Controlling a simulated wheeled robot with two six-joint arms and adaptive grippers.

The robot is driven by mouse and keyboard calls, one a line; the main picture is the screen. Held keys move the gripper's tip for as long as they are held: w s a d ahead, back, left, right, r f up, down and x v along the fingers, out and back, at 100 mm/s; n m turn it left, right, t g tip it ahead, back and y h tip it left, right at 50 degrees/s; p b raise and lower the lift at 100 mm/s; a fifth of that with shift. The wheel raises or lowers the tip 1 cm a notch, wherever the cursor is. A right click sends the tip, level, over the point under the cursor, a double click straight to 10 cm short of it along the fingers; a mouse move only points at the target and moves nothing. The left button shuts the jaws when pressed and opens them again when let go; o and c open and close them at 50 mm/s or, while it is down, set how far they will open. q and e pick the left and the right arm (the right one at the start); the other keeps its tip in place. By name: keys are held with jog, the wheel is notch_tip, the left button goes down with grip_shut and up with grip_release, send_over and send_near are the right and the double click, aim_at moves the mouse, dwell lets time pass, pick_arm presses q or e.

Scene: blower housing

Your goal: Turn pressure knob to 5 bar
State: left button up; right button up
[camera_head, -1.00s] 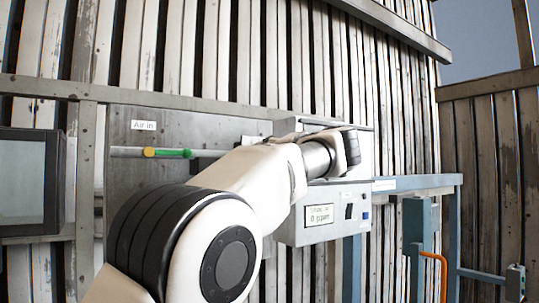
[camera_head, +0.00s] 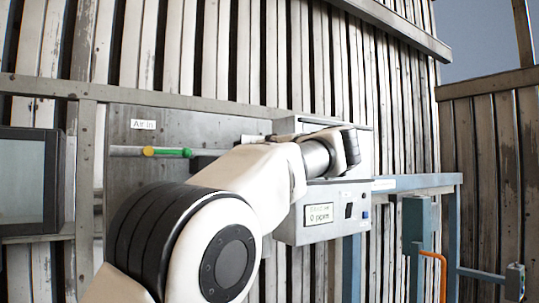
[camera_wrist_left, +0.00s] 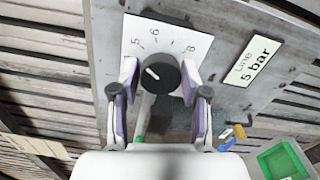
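The black pressure knob (camera_wrist_left: 160,73) with a white pointer line sits on a white dial plate (camera_wrist_left: 168,42) in the left wrist view. The numbers 5, 6 and 8 show on the plate; the pointer aims up and left in that view, on the side of the 5. My left gripper (camera_wrist_left: 159,82) has its purple-padded fingers on either side of the knob, with a narrow gap to each side. A label reading "Line 5 bar" (camera_wrist_left: 253,61) is beside the dial. My right gripper is not in view.
A grey box (camera_head: 320,215) with a "0 ppm" display is behind my wrist. A pipe with a green part (camera_head: 170,153) runs under the "Air in" label (camera_head: 143,125). A screen (camera_head: 25,185) is at left; blue posts with an orange handle (camera_head: 440,275) are at right.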

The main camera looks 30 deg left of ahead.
pick_arm(q)
jog(key=shift+o, duration=1)
jog(key=shift+a, duration=0.1)
jog(key=v, duration=1.1)
jog(key=shift+s+f, duration=0.1)
jog(key=shift+f, duration=0.05)
